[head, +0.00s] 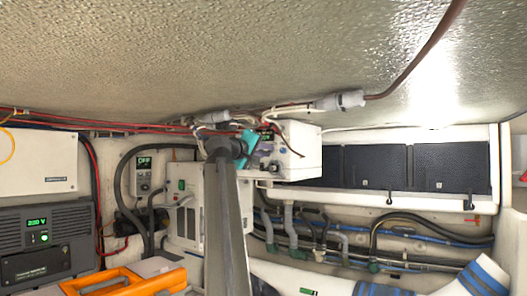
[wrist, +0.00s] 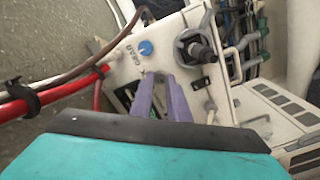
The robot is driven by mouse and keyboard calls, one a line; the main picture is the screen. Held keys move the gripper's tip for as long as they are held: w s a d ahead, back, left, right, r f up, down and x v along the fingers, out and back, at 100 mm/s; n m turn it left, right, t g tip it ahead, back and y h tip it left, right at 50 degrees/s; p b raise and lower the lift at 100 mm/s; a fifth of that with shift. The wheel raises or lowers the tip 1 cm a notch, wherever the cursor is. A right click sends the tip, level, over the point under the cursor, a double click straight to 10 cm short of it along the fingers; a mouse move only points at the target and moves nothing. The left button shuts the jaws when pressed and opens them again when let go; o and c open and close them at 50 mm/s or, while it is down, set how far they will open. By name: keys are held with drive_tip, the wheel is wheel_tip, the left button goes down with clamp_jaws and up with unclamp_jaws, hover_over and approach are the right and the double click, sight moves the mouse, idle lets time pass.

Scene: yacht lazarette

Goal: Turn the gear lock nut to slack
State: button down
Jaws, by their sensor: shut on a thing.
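My gripper (wrist: 162,82) has a teal body and two purple fingers. In the wrist view its tips meet the face of a white control box (wrist: 118,75). In the head view my gripper (head: 262,150) is at the left side of the white box (head: 297,150), under the ceiling.
A grey collar with a black knob (wrist: 196,46) stands out right of the fingers. Red cables (wrist: 60,95) and a brown cable (wrist: 105,50) run close on the left. A cable connector (head: 340,101) hangs from the low ceiling. Black bins (head: 375,168) line the right shelf.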

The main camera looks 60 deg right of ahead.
drive_tip(key=shift+r, duration=0.25)
drive_tip(key=c, duration=1.7)
unclamp_jaws()
drive_tip(key=shift+s+d+f, duration=0.1)
drive_tip(key=shift+d+f, duration=0.05)
drive_tip(key=shift+d, duration=0.05)
drive_tip(key=shift+a, duration=0.1)
drive_tip(key=shift+f, duration=0.1)
drive_tip(key=a+b, duration=0.4)
drive_tip(key=a, duration=1)
drive_tip(key=shift+d, duration=0.1)
